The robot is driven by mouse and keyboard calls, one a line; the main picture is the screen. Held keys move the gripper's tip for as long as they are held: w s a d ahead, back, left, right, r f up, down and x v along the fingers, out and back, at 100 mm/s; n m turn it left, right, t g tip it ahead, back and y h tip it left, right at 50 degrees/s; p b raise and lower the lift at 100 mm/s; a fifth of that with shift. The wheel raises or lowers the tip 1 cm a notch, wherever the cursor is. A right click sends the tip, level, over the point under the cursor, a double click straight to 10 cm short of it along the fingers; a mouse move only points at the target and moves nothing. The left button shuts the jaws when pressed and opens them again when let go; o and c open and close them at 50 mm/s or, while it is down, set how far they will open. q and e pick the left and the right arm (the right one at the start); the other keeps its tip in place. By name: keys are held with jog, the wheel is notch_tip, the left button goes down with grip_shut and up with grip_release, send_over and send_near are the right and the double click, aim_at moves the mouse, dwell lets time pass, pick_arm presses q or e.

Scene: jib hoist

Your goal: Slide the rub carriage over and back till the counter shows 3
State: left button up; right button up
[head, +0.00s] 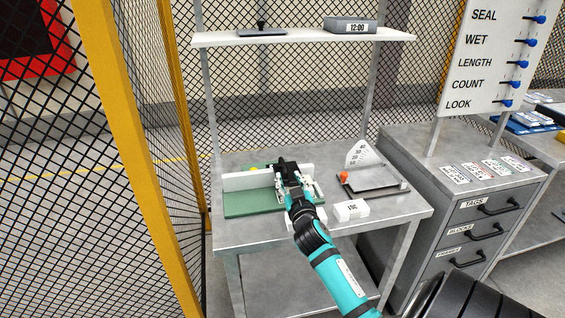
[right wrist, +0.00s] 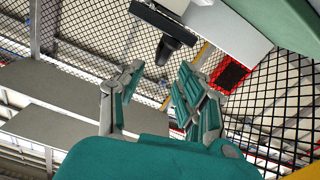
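The rub station has a green base (head: 245,205) with a white rail (head: 248,181) along it, on the grey bench. The black carriage (head: 284,163) sits at the rail's middle, partly hidden by my right gripper (head: 294,180). In the right wrist view, my right gripper (right wrist: 160,72) has its fingers spread, with nothing between the pads. The carriage's dark knob (right wrist: 176,48) is just beyond the fingertips, nearer the right-hand finger; I cannot tell whether they touch. No counter reading is legible. My left gripper is out of view.
A dial scale with a metal plate (head: 372,178) stands on the bench's right, with a white labelled block (head: 351,210) before it. A shelf (head: 300,38) overhead carries a clock box (head: 350,25). A drawer cabinet (head: 465,205) stands at right, mesh fencing at left.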

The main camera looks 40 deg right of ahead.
aim_at(284, 168)
jog(key=x, duration=0.9)
jog(key=shift+w+d, duration=0.15)
jog(key=shift+w, duration=0.2)
jog(key=shift+c, duration=0.2)
grip_shut()
